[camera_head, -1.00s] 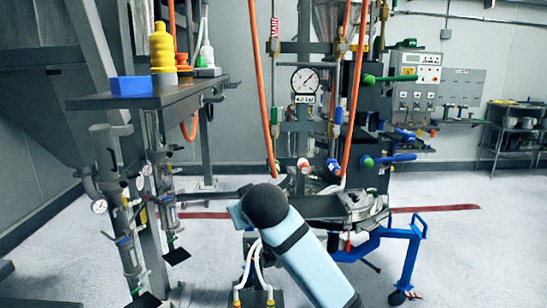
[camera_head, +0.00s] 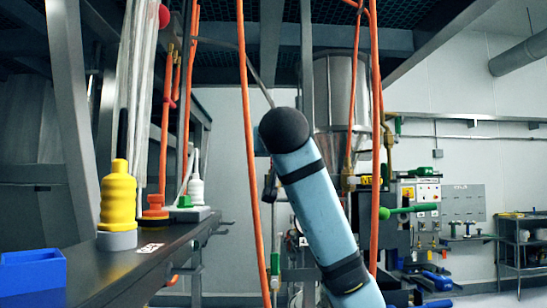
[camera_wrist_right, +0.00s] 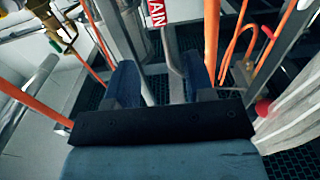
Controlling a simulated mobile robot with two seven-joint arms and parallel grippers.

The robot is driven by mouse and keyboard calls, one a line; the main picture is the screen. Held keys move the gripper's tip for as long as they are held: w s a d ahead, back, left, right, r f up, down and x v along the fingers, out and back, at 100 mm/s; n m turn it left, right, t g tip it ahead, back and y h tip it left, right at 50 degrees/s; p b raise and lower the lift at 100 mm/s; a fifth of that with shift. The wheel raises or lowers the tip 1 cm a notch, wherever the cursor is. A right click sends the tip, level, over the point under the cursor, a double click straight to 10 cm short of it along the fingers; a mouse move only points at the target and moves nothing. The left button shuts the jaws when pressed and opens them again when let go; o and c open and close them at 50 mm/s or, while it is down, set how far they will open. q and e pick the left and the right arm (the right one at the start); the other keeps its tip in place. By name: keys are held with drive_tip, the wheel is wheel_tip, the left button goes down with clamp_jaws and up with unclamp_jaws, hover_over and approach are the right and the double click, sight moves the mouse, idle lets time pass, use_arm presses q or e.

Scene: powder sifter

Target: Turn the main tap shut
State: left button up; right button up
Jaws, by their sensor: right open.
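A red label (camera_wrist_right: 157,12) ending in "AIN" shows at the top of the right wrist view, cut off by the edge. My right gripper (camera_wrist_right: 160,80) is open, with its dark blue fingers pointing up toward the label. Grey pipes or bars (camera_wrist_right: 176,68) run up between and beyond the fingers; I cannot tell whether one is the main tap's handle, or whether the fingers touch them. In the head view my light blue right arm rises through the middle and hides its gripper. The main tap cannot be made out there. My left gripper is not in view.
Orange hoses (camera_head: 249,150) hang around my right arm, and others (camera_wrist_right: 35,105) cross near the gripper. A brass valve (camera_wrist_right: 50,25) is at upper left. A dark shelf (camera_head: 150,250) holds a yellow bottle (camera_head: 118,200) and a blue bin (camera_head: 32,270). A green-handled valve (camera_head: 400,211) is right.

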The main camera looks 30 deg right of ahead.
drive_tip(key=p+x, duration=0.4)
drive_tip(key=x, duration=0.8)
drive_tip(key=shift+d+r+p, duration=0.15)
drive_tip(key=shift+p, duration=0.2)
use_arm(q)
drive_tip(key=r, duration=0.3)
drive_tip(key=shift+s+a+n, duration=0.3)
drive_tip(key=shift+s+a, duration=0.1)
use_arm(e)
drive_tip(key=shift+w+d, duration=0.3)
drive_tip(key=shift+w, duration=0.2)
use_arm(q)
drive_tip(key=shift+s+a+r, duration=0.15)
use_arm(e)
drive_tip(key=shift+a, duration=0.1)
clamp_jaws()
